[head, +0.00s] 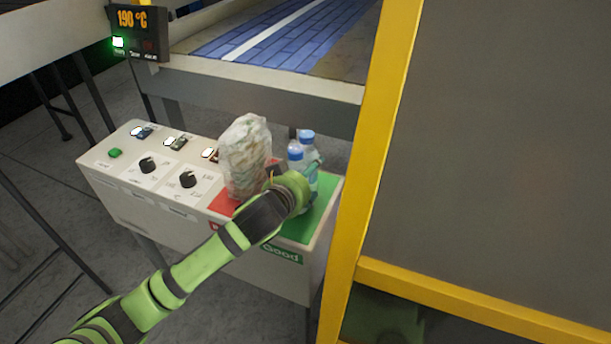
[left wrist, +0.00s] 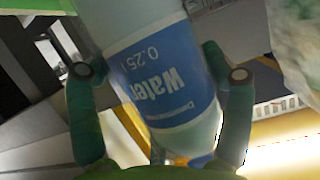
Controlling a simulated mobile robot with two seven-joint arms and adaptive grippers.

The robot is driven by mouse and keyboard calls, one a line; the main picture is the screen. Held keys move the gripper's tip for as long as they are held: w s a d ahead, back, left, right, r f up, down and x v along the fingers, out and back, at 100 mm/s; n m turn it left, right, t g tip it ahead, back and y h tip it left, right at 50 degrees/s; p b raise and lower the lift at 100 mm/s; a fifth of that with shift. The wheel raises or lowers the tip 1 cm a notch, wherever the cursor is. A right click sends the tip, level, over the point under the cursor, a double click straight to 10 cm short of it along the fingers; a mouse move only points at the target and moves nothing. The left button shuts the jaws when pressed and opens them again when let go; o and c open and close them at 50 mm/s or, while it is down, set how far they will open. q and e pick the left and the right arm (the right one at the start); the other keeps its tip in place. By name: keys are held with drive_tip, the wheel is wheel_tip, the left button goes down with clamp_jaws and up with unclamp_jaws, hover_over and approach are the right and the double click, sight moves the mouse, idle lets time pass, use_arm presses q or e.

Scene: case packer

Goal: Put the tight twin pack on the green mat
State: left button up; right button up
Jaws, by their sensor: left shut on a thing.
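The twin pack (head: 308,142) shows in the head view as two clear water bottles with blue caps, close together and upright over the green mat. In the left wrist view a bottle (left wrist: 165,75) with a blue "Water" label fills the space between my fingers. My left gripper (head: 307,178) is shut on this pack; the arm hides its lower part. The green mat (head: 299,229), marked "Good", lies at the right end of the white control box. I cannot tell whether the pack touches the mat. My right gripper is not in view.
A bulky, crumpled wrapped pack (head: 245,150) stands on the red mat (head: 224,203), just left of my gripper. The control box (head: 125,170) carries knobs and switches. A yellow frame post (head: 378,130) rises close to the right. A blue conveyor (head: 285,35) lies behind.

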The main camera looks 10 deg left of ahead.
use_arm(q)
drive_tip(key=shift+f, duration=0.25)
idle(0.4)
drive_tip(key=o, duration=1.6)
drive_tip(key=shift+f, duration=0.1)
drive_tip(key=shift+f, duration=0.15)
drive_tip(key=v, duration=1.2)
drive_tip(key=shift+r, duration=0.25)
